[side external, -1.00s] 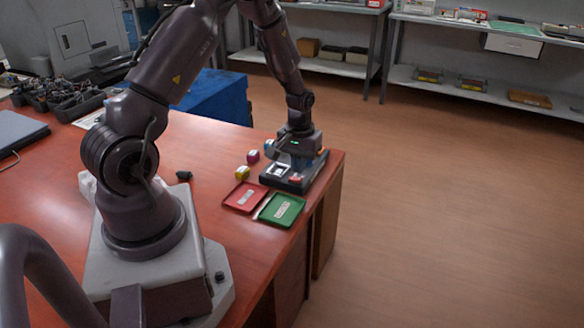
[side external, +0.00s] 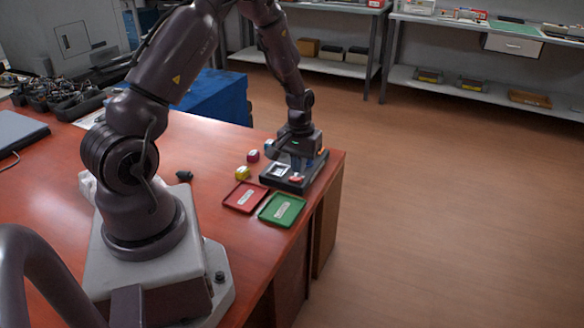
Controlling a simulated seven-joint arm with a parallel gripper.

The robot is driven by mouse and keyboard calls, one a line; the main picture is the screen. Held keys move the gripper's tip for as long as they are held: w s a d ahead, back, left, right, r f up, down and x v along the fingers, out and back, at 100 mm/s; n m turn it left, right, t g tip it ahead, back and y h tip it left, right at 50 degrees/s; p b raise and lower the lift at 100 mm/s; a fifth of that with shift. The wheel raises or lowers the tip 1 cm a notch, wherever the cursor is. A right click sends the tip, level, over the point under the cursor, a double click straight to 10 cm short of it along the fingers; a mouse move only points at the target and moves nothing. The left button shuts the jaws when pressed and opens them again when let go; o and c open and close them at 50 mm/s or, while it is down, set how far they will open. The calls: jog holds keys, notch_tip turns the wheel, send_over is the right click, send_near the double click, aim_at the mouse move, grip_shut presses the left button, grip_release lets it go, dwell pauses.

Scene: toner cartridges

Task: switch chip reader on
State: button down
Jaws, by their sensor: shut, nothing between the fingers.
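The chip reader (side external: 271,182) is a dark flat box near the right edge of the desk. It has a pale square frame (side external: 281,170) on its top left and a red part (side external: 296,179) on its front right. My gripper (side external: 300,168) is shut and empty, low over the right half of the reader, just behind the red part. Its fingertips are small and dark here, and I cannot tell whether they touch the reader. Whether the reader is on or off cannot be made out.
A magenta cartridge (side external: 253,156) and a yellow one (side external: 242,173) stand left of the reader. A red tray (side external: 232,205) and a green tray (side external: 267,218) lie in front. The desk's right edge (side external: 336,165) is close by. A small black object (side external: 184,175) lies farther left.

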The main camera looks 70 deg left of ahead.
jog(key=shift+f, duration=1.3)
dwell(0.6)
jog(key=shift+r, duration=3.55)
